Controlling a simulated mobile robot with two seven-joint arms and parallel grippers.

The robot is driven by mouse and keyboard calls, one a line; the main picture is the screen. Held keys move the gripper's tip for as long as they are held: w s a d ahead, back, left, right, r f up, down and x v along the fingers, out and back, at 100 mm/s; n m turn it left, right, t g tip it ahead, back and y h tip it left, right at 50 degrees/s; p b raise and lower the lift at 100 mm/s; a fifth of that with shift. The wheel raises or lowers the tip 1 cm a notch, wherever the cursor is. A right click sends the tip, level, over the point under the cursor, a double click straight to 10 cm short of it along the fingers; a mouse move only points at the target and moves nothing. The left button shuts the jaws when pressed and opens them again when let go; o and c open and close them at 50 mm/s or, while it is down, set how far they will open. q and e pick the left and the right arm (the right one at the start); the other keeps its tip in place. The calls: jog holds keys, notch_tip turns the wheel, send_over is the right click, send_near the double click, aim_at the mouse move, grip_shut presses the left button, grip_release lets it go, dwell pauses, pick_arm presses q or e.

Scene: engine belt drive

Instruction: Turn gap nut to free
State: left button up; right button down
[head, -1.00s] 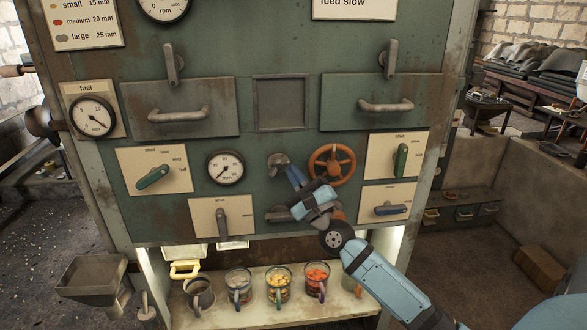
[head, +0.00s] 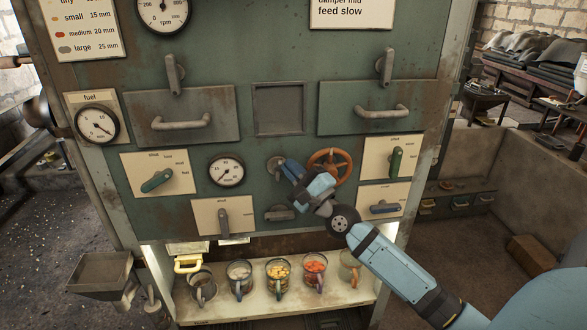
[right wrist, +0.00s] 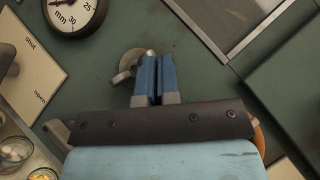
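The gap nut appears to be the grey metal knob (head: 275,163) on the green panel, right of the mm gauge (head: 227,171). In the right wrist view the knob (right wrist: 127,66) shows a round base and a short lever pointing down-left. My right gripper (head: 288,166) is just right of the knob. Its blue fingers (right wrist: 153,66) lie close together with a narrow dark slit between them, and their tips overlap the knob's right edge. I see nothing held between them; contact with the knob cannot be told. My left gripper is out of view.
An orange handwheel (head: 329,166) is right behind my gripper. A grey lever (head: 279,213) sits below. A shut/open plate (head: 223,215) and a green lever (head: 156,180) are to the left. Several mugs stand on the shelf (head: 225,312) underneath.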

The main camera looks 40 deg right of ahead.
jog(key=shift+w+r, duration=0.1)
jog(key=shift+r, duration=0.1)
dwell(0.3)
jog(key=b+v, duration=0.5)
jog(key=v, duration=0.9)
